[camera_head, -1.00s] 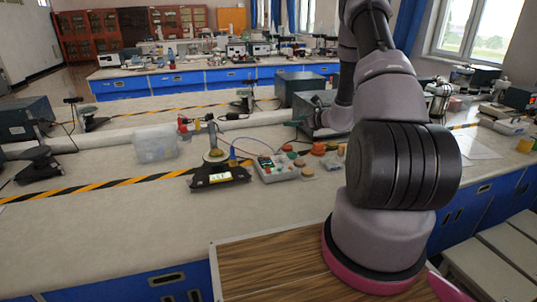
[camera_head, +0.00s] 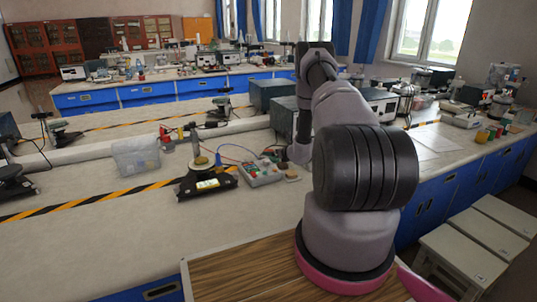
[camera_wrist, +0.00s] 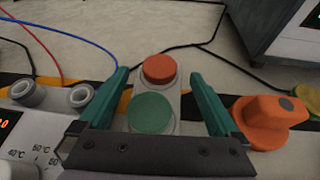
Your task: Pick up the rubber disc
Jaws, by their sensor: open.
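I cannot pick out the rubber disc for certain. In the head view a small flat beige disc (camera_head: 292,178) lies on the bench by the right corner of the grey control box (camera_head: 262,173). In the wrist view a yellow round piece (camera_wrist: 306,91) sits at the right edge, partly cut off. My gripper (camera_wrist: 158,76) is open and empty, with green fingers apart. Between them I see a round red-orange piece (camera_wrist: 160,69) and a round green piece (camera_wrist: 150,113). An orange knob-like piece (camera_wrist: 262,120) is outside the right finger. My arm hides the gripper's fingers in the head view.
Grey instrument boxes (camera_head: 273,95) stand behind. Red and blue cables (camera_wrist: 70,32) cross the bench at the wrist view's upper left.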

